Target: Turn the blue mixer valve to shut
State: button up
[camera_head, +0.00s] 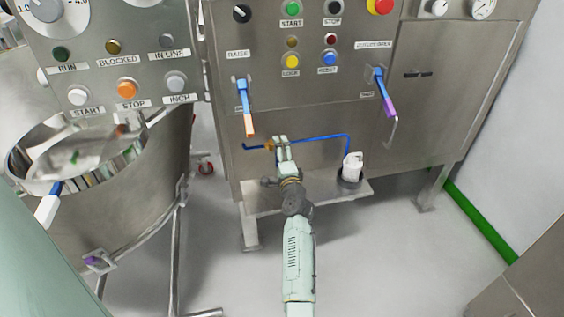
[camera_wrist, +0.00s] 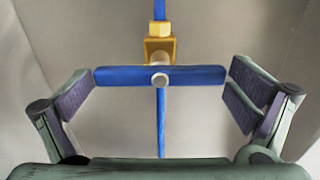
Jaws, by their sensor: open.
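The blue mixer valve handle (camera_wrist: 120,76) is a flat bar on a brass valve body (camera_wrist: 158,48), with a pale round pin at its middle. In the wrist view the bar lies crosswise to the blue pipe (camera_wrist: 161,120). My gripper (camera_wrist: 160,73) is open, with one finger beside each end of the bar; whether they touch it I cannot tell. In the head view my gripper (camera_head: 283,141) is at the brass valve (camera_head: 269,146) on the blue pipe (camera_head: 320,138), low on the steel cabinet, and hides most of the handle.
Two other levers are on the cabinet: blue and orange (camera_head: 247,108), and blue and purple (camera_head: 384,92). A white container (camera_head: 352,166) stands on the low shelf (camera_head: 325,193). A steel bowl (camera_head: 135,205) stands at left. Floor right of my arm is clear.

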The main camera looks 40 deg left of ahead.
jog(key=v, duration=1.1)
jog(key=shift+s+d, duration=0.2)
jog(key=shift+s, duration=0.05)
